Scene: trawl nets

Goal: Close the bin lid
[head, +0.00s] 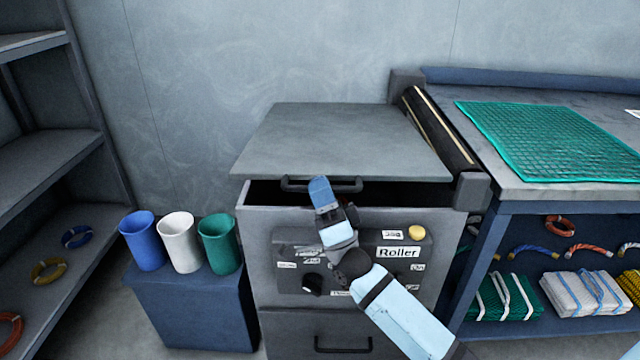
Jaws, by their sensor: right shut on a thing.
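The grey bin lid (335,140) is tilted partly up over the bin (258,245). A dark gap shows between the lid's front edge and the bin's front wall. A dark bar handle (350,186) runs along the lid's front edge. My right gripper (321,190) is at the middle of this handle and shut on it. The gripper covers the middle of the handle, so the fingertips' contact is partly hidden. My left gripper is not in view.
A control panel (290,268) with a "Roller" label is on the bin's front. Blue, white and green cups (180,243) stand on a blue box at left. A roller (435,125) and a table with green net (550,140) are at right.

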